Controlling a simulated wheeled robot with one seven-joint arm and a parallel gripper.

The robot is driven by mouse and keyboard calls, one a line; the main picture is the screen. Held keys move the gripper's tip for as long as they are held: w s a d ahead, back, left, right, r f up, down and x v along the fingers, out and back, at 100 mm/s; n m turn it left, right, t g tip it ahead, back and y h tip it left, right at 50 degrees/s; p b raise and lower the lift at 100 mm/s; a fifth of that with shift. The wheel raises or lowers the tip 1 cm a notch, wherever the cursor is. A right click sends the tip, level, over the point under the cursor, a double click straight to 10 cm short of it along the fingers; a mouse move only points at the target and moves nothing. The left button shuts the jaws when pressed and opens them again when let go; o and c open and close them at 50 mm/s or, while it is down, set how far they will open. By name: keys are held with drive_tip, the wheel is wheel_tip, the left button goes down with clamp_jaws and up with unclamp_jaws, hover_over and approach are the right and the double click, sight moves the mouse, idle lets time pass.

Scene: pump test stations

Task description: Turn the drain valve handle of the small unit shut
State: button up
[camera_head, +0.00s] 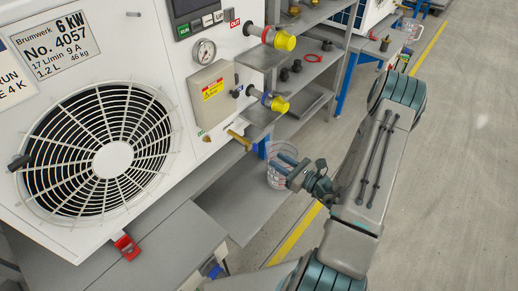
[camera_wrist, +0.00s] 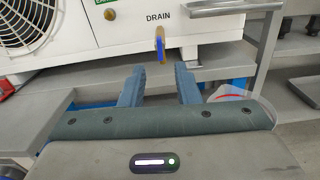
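The white unit (camera_head: 150,60) labelled Brumwerk 6 kW No. 4057 fills the left of the head view. Its brass drain valve (camera_head: 238,138) sticks out low on the panel. In the wrist view, the drain valve's blue handle (camera_wrist: 160,46) points down below the word DRAIN, with brass showing around it. My gripper (camera_head: 282,164) is in front of the unit, lower and to the right of the valve. In the wrist view, my gripper (camera_wrist: 160,83) is open and empty. The handle lies beyond and above the gap between its fingers, apart from them.
A clear container (camera_head: 275,178) stands behind my fingers. Yellow-capped ports (camera_head: 280,40) project above the drain. A grey shelf rack (camera_head: 320,65) holds small parts to the right. A grey bench (camera_head: 180,240) is below the unit. The floor at right is clear.

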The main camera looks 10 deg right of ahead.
sight(257, 148)
drive_tip(key=x, duration=0.9)
drive_tip(key=shift+a+p, duration=0.1)
drive_tip(key=shift+p, duration=0.2)
clamp_jaws()
